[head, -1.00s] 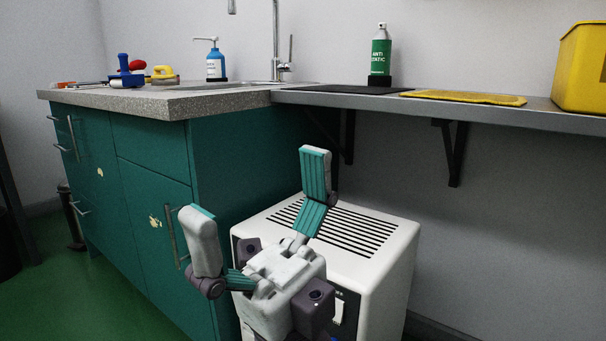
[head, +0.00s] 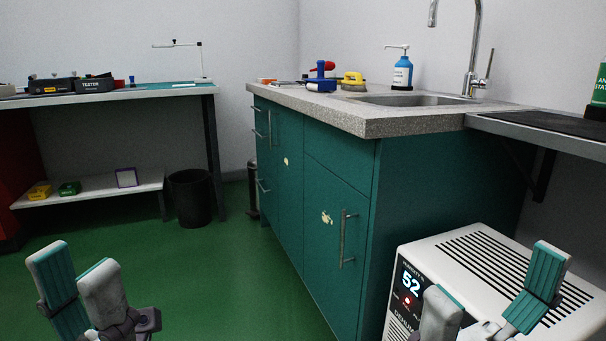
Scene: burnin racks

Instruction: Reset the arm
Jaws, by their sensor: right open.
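My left gripper (head: 74,262) shows at the lower left, over the green floor. Its two grey fingers with teal pads stand apart and nothing shows between them. My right gripper (head: 496,272) is at the lower right, in front of the white machine (head: 418,248). Its fingers are wide apart and empty. The lower parts of both grippers are cut off by the bottom edge of the view.
The white machine has a slotted top and a display reading 52. It stands beside the teal cabinet (head: 335,160) with a sink. A black bin (head: 191,198) stands by a workbench (head: 120,94) at the back left. The green floor between is clear.

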